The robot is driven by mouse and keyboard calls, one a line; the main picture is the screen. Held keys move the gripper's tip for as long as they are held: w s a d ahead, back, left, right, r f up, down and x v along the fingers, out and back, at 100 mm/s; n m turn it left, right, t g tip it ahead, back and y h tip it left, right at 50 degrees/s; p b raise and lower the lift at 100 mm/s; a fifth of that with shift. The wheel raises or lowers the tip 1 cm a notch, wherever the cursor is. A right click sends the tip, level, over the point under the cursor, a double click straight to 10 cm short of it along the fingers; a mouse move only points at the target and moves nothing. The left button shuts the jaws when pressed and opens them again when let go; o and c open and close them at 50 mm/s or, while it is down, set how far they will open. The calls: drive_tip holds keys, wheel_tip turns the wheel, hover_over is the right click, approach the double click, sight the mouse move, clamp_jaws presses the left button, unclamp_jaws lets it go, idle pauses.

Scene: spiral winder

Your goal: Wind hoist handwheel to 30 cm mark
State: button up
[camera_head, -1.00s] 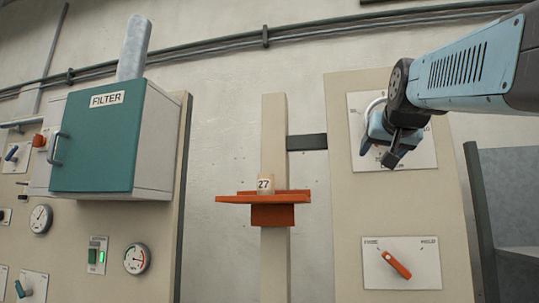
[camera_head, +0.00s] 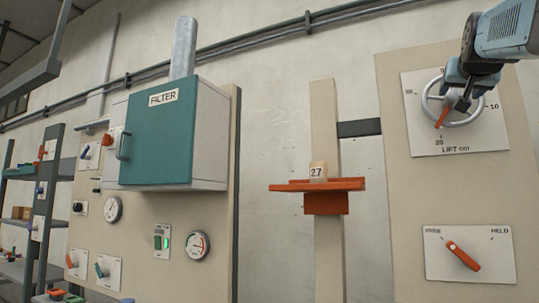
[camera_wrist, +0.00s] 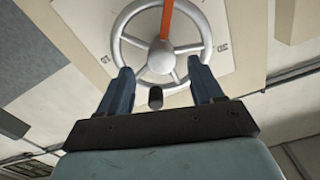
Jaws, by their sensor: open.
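The silver hoist handwheel (camera_head: 481,116) is on a white plate marked "LIFT cm" at the upper right. Its orange pointer (camera_head: 441,117) slants down-left, close to the 20 mark; the 10 mark is at right. The mark at upper left is too small to read. My gripper (camera_head: 458,97) is in front of the wheel, covering its hub and upper part. In the wrist view my gripper (camera_wrist: 162,76) is open, its fingers apart below the handwheel's hub (camera_wrist: 161,58). A short dark peg (camera_wrist: 155,97) shows between the fingers; I cannot tell whether they touch anything.
Below the wheel is an orange lever (camera_head: 462,255) on a plate lettered "HELD". A teal filter box (camera_head: 158,135) juts out at left, with gauges and switches below it.

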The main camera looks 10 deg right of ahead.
sight(456, 97)
drive_tip(key=shift+x, duration=2)
clamp_jaws()
